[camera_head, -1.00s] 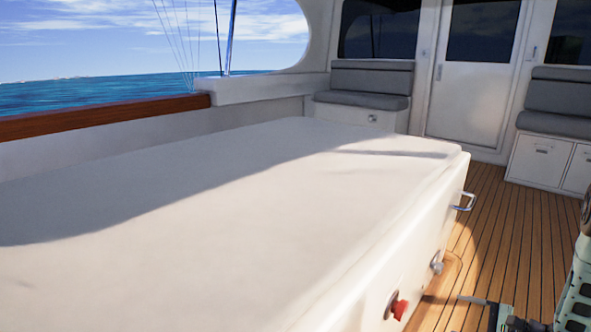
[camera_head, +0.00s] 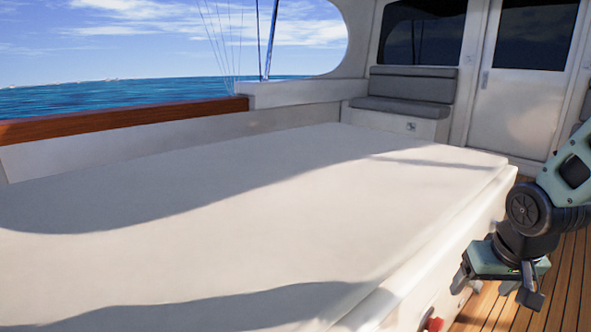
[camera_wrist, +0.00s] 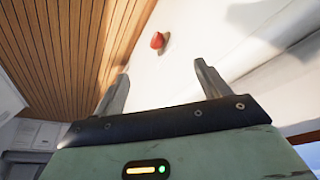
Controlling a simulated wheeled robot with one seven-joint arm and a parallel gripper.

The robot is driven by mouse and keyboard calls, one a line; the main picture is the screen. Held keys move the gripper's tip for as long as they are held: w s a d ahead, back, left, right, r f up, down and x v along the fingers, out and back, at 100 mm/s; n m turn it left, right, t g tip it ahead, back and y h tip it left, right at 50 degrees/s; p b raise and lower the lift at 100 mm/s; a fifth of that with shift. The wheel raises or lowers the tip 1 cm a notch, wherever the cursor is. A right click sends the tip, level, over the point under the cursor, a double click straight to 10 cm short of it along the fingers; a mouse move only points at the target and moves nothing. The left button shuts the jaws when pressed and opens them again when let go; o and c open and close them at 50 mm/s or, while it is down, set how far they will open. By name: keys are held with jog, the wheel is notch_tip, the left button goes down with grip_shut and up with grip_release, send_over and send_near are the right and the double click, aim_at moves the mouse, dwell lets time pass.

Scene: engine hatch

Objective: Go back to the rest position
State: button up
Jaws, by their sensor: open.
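My gripper (camera_head: 492,285) hangs at the right of the head view, beside the side wall of the white engine hatch (camera_head: 250,215). Its two fingers are apart with nothing between them. In the wrist view my gripper (camera_wrist: 162,85) also shows open and empty. A red knob (camera_head: 435,324) on the hatch's side wall shows at the bottom edge of the head view. The red knob (camera_wrist: 157,41) appears beyond the fingers in the wrist view, apart from them. The hatch's lid lies flat. The handle on the side wall is hidden behind my arm.
The wooden deck (camera_head: 567,290) runs along the right of the hatch. A grey cushioned seat (camera_head: 410,90) and a white door (camera_head: 515,95) stand at the back. A wooden rail (camera_head: 120,118) lines the left side, with sea beyond.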

jog(key=s+a+r+n+g+y, duration=0.15)
jog(key=s+a+n, duration=0.35)
jog(key=s+a, duration=0.5)
jog(key=s+a+r+n+g, duration=0.2)
jog(key=s+a+n, duration=0.3)
jog(key=s+a, duration=0.55)
notch_tip(320, 180, up, 29)
jog(key=w+a+p, duration=0.1)
jog(key=w+p, duration=0.1)
jog(key=p, duration=2.7)
jog(key=shift+w+m, duration=0.3)
jog(key=shift+f, duration=0.1)
